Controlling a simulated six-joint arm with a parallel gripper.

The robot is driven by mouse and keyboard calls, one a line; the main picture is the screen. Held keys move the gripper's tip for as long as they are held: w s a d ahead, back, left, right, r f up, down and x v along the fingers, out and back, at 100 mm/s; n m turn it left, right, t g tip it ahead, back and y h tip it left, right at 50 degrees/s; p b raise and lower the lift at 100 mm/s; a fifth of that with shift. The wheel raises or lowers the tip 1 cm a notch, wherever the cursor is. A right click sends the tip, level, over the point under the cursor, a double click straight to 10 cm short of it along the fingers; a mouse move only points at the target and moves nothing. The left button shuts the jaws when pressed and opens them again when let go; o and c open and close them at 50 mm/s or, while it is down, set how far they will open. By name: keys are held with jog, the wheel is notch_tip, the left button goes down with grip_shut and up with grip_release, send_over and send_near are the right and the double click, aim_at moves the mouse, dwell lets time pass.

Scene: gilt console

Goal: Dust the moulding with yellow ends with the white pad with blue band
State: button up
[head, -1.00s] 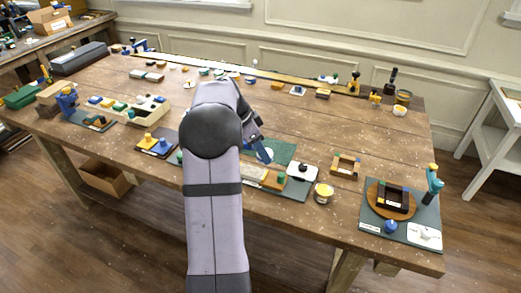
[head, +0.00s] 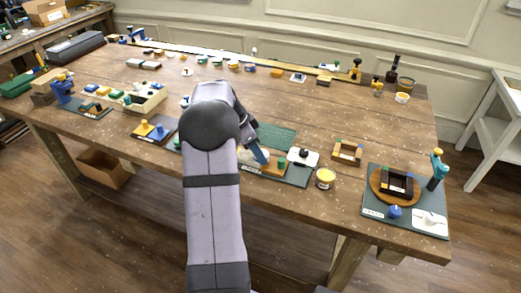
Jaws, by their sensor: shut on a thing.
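My gripper (head: 261,157) is at the centre of the head view, at the end of my bent arm. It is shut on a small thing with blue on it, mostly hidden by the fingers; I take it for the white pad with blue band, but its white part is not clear. The gripper is low over a pale strip (head: 262,169) with orange-yellow at its right end, on the dark green mat (head: 298,181). This strip may be the moulding with yellow ends. Its left end is behind my arm. Whether pad and strip touch cannot be told.
A green knob (head: 282,163) stands by the strip's right end. A white plate with a black knob (head: 304,154) and a yellow jar (head: 325,178) are right of it. A wooden frame (head: 347,150) lies farther right. Bare wood (head: 330,115) is clear behind.

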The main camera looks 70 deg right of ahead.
jog(key=shift+w+p, duration=1.5)
jog(key=shift+w, duration=2.05)
jog(key=shift+s+f+b, duration=0.1)
jog(key=shift+s+b, duration=0.2)
jog(key=shift+s, duration=0.15)
jog(key=shift+s+b, duration=0.55)
jog(key=shift+s, duration=3)
jog(key=shift+s+r+p, duration=0.15)
jog(key=shift+r+p, duration=0.1)
jog(key=shift+p, duration=0.15)
jog(key=shift+w+f+p, duration=0.1)
jog(key=shift+w+p, duration=1.4)
jog(key=shift+w, duration=2.7)
jog(key=shift+s+d+f+b, duration=0.15)
jog(key=shift+f+b, duration=0.15)
jog(key=shift+b, duration=0.15)
jog(key=shift+s+r+b, duration=0.1)
jog(key=shift+s+b, duration=1.55)
jog(key=shift+s, duration=2.45)
jog(key=shift+w+r, duration=0.2)
jog(key=shift+w, duration=0.2)
jog(key=shift+w+p, duration=0.95)
jog(key=shift+w, duration=2.85)
jog(key=shift+w+r+p, duration=0.15)
jog(key=shift+r+p, duration=0.35)
jog(key=shift+r, duration=0.4)
notch_tip(320, 180, up, 6)
jog(key=p, duration=0.3)
jog(key=shift+f, duration=0.1)
